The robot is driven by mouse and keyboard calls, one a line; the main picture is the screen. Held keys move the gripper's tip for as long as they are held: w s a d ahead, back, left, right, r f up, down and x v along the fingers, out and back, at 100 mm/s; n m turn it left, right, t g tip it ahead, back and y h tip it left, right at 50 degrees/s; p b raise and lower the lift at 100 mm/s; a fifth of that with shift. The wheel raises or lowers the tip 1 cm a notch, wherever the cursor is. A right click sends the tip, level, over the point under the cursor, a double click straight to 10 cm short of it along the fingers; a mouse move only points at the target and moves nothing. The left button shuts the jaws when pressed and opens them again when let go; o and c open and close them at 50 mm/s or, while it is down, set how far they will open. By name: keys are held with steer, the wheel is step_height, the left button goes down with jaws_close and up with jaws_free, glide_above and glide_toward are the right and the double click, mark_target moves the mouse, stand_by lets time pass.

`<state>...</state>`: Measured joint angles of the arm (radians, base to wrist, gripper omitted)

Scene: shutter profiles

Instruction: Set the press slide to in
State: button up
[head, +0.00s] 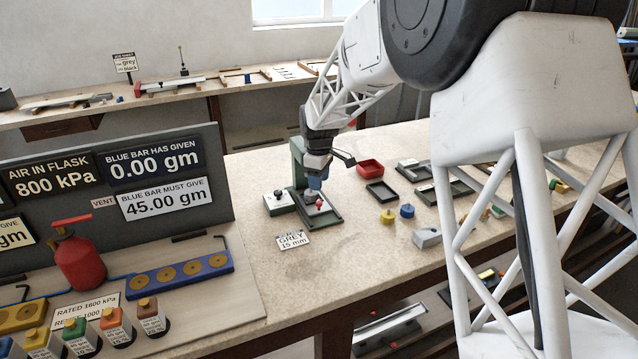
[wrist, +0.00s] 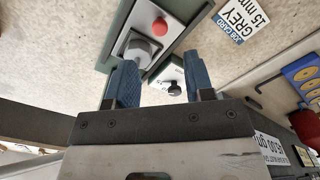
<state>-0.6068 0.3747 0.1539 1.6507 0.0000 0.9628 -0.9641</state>
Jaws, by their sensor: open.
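The press (head: 297,160) is a dark green frame on a green base on the bench, with a pale plate and a red knob (head: 319,203) on it. The wrist view also shows the red knob (wrist: 160,26), with a grey round part (wrist: 138,52) beside it. A small pale box (head: 278,200) with a black knob stands left of the base; this knob (wrist: 173,89) shows between the fingers in the wrist view. My gripper (head: 316,183) is open and empty, over the press base, its left finger near the grey part. I cannot tell the slide's position or any contact.
A job card (head: 292,239) reading grey, 15 mm lies in front of the press. A red tray (head: 369,169) and dark trays (head: 381,192) lie to the right, with yellow and blue knobbed pieces (head: 387,216). A signboard (head: 190,160) stands left.

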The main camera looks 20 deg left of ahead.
mark_target(319, 202)
stand_by(0.3)
steer(key=shift+d+f+y, duration=0.2)
steer(key=shift+d+y, duration=1.55)
steer(key=shift+y, duration=0.55)
steer(key=shift+x, duration=3.95)
jaws_close()
